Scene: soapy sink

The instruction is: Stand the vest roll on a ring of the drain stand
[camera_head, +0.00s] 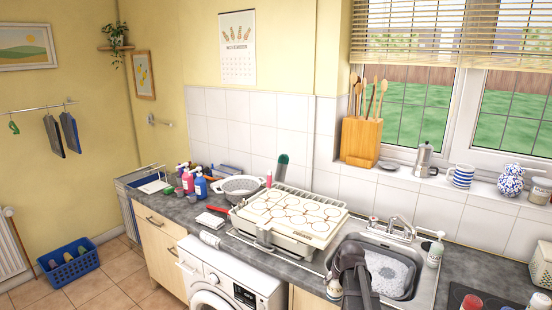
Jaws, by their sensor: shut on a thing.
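The drain stand (335,226) is a white rack with several brown-edged rings on its top, standing on the grey counter left of the sink. My gripper (335,280) points down at the front of the counter, left of the sink and in front of the stand. It is shut on a small pale roll (334,291), which I take to be the vest roll. The roll is apart from the stand and its rings. My dark arm hides part of the sink's left side, and the fingers are too small to make out well.
The sink (427,277) holds a grey basin (403,291) with white suds. A colander (240,187) and bottles (201,186) are left of the stand. A white roll-like thing (210,239) lies at the counter's front edge.

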